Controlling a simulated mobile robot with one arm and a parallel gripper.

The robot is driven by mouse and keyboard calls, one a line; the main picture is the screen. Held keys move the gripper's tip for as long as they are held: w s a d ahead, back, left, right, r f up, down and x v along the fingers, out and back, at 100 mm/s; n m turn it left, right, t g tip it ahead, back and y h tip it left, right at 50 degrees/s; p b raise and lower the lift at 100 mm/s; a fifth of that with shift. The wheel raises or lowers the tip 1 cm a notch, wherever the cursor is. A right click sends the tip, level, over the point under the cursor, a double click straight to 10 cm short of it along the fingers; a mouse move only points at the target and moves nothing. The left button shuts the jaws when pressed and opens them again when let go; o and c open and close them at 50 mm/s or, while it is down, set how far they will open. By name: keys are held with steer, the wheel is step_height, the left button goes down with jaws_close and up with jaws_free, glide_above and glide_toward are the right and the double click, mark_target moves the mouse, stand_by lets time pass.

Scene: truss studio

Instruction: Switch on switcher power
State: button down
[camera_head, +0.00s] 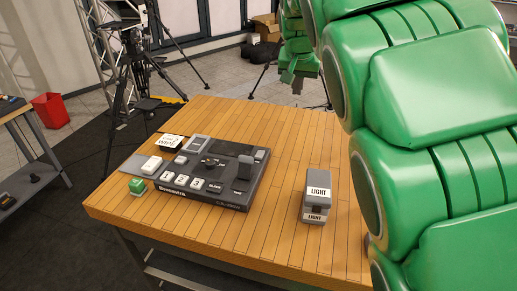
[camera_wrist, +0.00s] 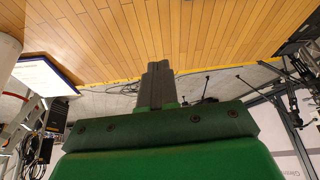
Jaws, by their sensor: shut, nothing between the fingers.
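My gripper (camera_head: 296,86) is above and beyond the table's far right edge, apart from the switcher. In the wrist view, its dark fingers (camera_wrist: 158,72) are together and empty. The switcher is not in the wrist view.
A grey LIGHT switch box (camera_head: 317,194) stands right of the switcher on the table (camera_head: 262,215). A label block (camera_head: 171,142) lies at the switcher's back left. Tripods and a truss stand behind. A red bin (camera_head: 50,109) is on the floor. My green arm hides the right side.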

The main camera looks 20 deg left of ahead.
steer(key=a+f+g, duration=0.2)
steer(key=a+f, duration=0.9)
steer(key=shift+a+m+h, duration=0.15)
steer(key=shift+m+h, duration=0.15)
glide_above(259, 155)
steer(key=s, duration=0.1)
step_height(259, 155, down, 12)
steer(key=shift+f, duration=0.8)
steer(key=shift+s+f, duration=0.1)
steer(key=shift+s, duration=0.05)
steer(key=shift+s+f+t, duration=0.15)
steer(key=shift+f+t, duration=0.1)
steer(key=shift+t, duration=0.05)
steer(key=shift+w, duration=0.25)
